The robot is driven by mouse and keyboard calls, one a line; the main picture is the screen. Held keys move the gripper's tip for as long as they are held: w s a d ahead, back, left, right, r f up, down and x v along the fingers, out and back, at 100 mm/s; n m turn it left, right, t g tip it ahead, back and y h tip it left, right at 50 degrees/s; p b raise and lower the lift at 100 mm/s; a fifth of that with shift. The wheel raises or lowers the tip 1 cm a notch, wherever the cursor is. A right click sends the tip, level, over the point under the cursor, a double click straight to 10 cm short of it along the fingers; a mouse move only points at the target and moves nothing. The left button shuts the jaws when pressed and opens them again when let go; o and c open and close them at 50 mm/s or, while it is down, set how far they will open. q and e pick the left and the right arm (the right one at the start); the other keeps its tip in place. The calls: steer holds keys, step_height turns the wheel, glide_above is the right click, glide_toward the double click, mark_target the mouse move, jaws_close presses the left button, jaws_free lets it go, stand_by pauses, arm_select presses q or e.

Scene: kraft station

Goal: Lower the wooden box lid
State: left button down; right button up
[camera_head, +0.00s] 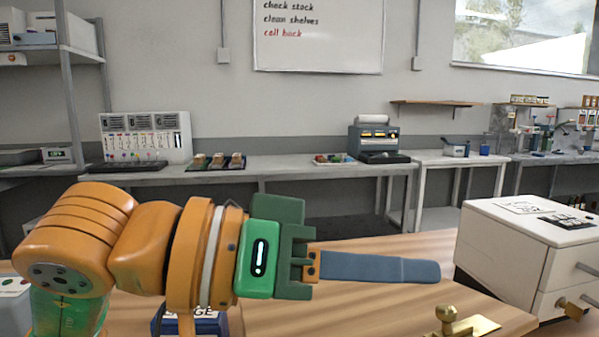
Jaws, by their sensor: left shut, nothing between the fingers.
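My left gripper (430,271) reaches in from the left over a wooden surface (345,300). Its long blue-grey fingers lie together, shut and empty, pointing right. I cannot make out a wooden box or its lid for certain in this view; the arm hides part of the wooden surface. My right gripper is not in view.
A white drawer cabinet (500,240) stands at the right, beyond the fingertips. A brass fitting with a knob (462,327) is at the bottom edge. A blue lettered object (205,325) is partly hidden below my arm. A grey bench (290,170) runs along the back wall.

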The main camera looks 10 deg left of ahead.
arm_select(q)
steer(key=shift+s+d+f+m+t+y+b, duration=0.25)
steer(key=shift+s+f+m+b, duration=0.4)
steer(key=shift+f, duration=0.4)
steer(key=shift+s+d+f+m+t+y+b, duration=0.15)
steer(key=shift+s+d+f+m+b, duration=0.25)
steer(key=shift+f+b, duration=0.5)
steer(key=shift+s+d+f+m+t+y+b, duration=0.1)
steer(key=shift+s+d+f+m+t+b, duration=0.15)
steer(key=shift+s+f+m+b, duration=0.6)
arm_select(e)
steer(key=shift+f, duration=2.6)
arm_select(q)
steer(key=shift+w+f+n, duration=0.3)
steer(key=shift+n, duration=0.1)
steer(key=shift+p, duration=0.3)
